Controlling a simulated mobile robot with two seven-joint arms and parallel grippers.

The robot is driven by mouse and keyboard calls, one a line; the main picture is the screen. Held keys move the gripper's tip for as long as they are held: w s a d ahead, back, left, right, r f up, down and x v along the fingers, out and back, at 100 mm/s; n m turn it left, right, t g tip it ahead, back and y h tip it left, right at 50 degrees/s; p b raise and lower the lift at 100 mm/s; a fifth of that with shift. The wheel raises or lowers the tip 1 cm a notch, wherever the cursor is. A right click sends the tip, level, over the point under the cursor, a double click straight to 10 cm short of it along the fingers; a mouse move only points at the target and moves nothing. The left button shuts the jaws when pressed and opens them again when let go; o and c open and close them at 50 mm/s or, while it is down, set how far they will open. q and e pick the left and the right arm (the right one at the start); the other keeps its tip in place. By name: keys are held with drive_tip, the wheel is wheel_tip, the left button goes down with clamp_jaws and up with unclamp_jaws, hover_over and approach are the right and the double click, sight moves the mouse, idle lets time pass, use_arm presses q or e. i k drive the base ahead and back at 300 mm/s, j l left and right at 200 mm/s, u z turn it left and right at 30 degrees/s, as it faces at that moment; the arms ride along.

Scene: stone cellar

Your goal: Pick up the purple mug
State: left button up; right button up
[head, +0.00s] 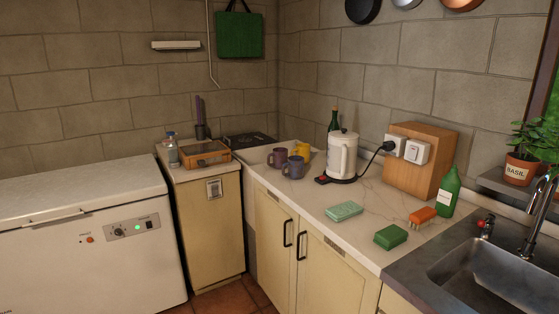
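A plum-purple mug (278,157) stands upright on the pale counter (325,190), towards its back left corner. A greyish blue-violet mug (293,168) stands just in front of it and to the right. A yellow mug (302,151) stands behind, to the right. The three mugs are close together, and I cannot tell whether any of them touch. Neither of my grippers is in the head view.
A white kettle (342,157) stands right of the mugs, with a green bottle (334,120) behind. A sponge (344,211), green block (390,237) and orange brush (422,216) lie nearer the sink (490,275). A wooden-framed box (204,153) and white chest freezer (80,235) are left.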

sight(280, 155)
drive_tip(key=z, duration=0.4)
drive_tip(key=i+j+z, duration=0.25)
drive_tip(key=z, duration=0.2)
drive_tip(key=i+j+z, duration=0.15)
drive_tip(key=j+z, duration=0.35)
drive_tip(key=i+j+z, duration=0.15)
drive_tip(key=j, duration=0.35)
drive_tip(key=j+z, duration=0.15)
drive_tip(key=j, duration=0.4)
